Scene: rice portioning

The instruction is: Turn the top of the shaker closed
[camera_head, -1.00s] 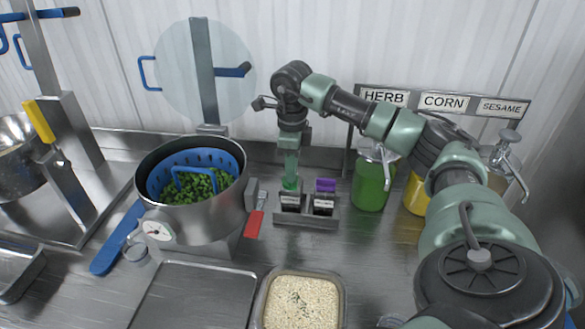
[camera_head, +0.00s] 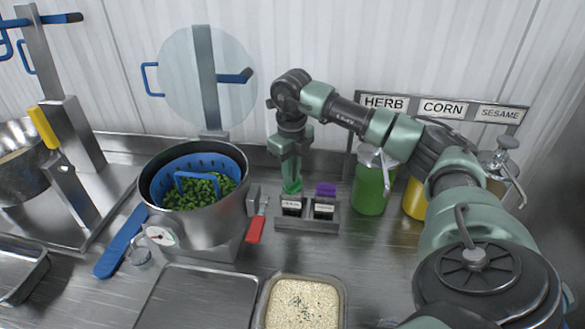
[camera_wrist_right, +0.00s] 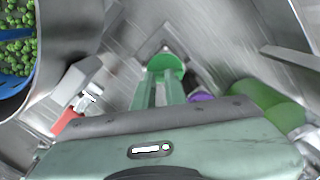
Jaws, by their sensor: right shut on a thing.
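The shaker with the green top (camera_head: 291,187) stands upright in the left slot of a small metal rack (camera_head: 308,225) on the counter. My right gripper (camera_head: 291,178) points down from above and is shut on the green top. In the right wrist view, its two fingers (camera_wrist_right: 158,92) reach to the round green top (camera_wrist_right: 166,63). The fingers hide part of the top, and I cannot tell how far it is turned. A second shaker with a purple top (camera_head: 325,189) stands in the right slot. My left gripper is not in view.
A steel pot (camera_head: 200,228) holding a blue basket of peas stands left of the rack. A red handle (camera_head: 256,229) sits between them. Green (camera_head: 370,190) and yellow (camera_head: 415,197) dispensers stand to the right. A rice container (camera_head: 265,305) and a metal tray (camera_head: 150,312) lie in front.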

